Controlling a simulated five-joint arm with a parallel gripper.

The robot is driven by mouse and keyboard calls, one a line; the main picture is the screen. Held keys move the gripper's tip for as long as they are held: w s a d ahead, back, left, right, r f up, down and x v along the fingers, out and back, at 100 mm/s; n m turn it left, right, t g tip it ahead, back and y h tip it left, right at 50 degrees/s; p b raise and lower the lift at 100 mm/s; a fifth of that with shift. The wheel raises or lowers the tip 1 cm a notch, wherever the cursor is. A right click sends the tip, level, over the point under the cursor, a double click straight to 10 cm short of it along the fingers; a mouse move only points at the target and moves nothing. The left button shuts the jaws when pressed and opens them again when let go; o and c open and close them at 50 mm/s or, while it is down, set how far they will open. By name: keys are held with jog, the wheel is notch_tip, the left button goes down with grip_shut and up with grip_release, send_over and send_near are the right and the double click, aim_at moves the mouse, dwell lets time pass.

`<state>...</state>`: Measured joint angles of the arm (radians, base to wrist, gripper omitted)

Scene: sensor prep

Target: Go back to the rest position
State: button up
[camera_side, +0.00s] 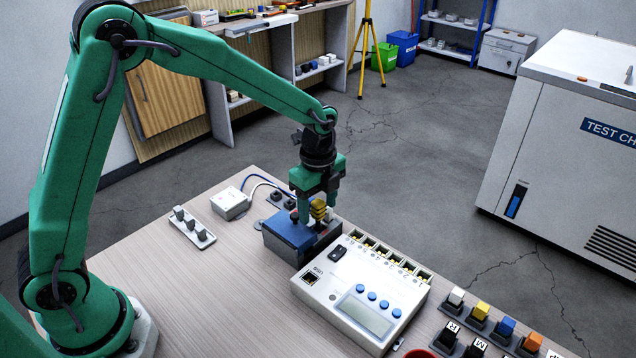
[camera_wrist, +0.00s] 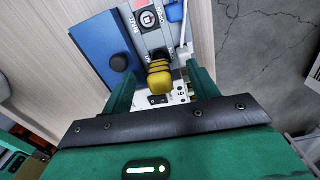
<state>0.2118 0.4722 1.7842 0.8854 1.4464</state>
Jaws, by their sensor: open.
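My green gripper (camera_side: 318,208) is low over the far end of the table, above a blue and grey box (camera_side: 289,231). In the wrist view its two fingers (camera_wrist: 161,88) are apart, with a yellow ribbed plug (camera_wrist: 159,77) between them. A gap shows on both sides of the plug, so the gripper is open and not holding it. The plug (camera_side: 317,208) appears seated at the grey face of the box (camera_wrist: 158,38); its lower end is hidden. My arm is stretched out over the table, well away from its base.
A white instrument with a screen (camera_side: 362,318) stands right beside the box. A white cabled module (camera_side: 230,204) and a strip of grey plugs (camera_side: 192,230) are to the left. Coloured blocks in holders (camera_side: 480,310) stand at the lower right. The table's front middle (camera_side: 225,300) is clear.

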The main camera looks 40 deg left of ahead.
dwell(0.3)
jog(key=n, duration=0.4)
jog(key=shift+n, duration=0.4)
jog(key=n, duration=0.8)
jog(key=shift+n, duration=2.6)
